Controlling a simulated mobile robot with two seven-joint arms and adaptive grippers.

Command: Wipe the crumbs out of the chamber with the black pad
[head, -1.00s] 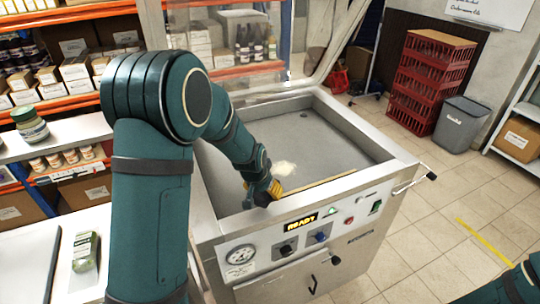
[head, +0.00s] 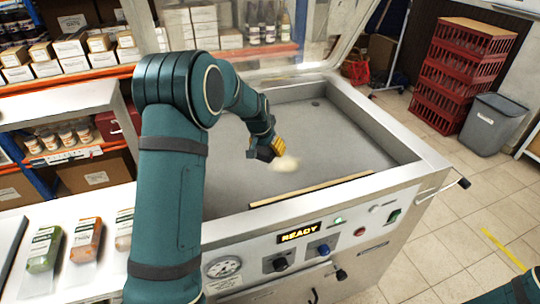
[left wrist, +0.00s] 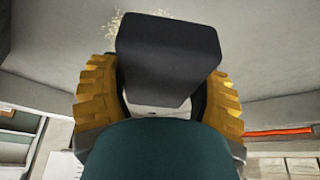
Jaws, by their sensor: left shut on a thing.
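The chamber (head: 340,143) is a wide grey metal basin in the top of a steel machine, with its clear lid raised. A pale patch of crumbs (head: 286,163) lies on its floor, left of the middle. My left gripper (head: 268,150) is low inside the chamber, just left of the crumbs. It is shut on the black pad (left wrist: 168,55), which fills the space between the yellow fingers in the left wrist view. Crumbs (left wrist: 115,22) also show there beyond the pad. I cannot tell whether the pad touches the floor. My right gripper is out of view.
A light seal bar (head: 312,189) runs along the chamber's front inside edge. The front panel reads READY. Packed bags (head: 86,240) lie on a white counter at left. Shelves of boxes stand behind; red crates (head: 458,75) and a grey bin (head: 492,124) stand at right.

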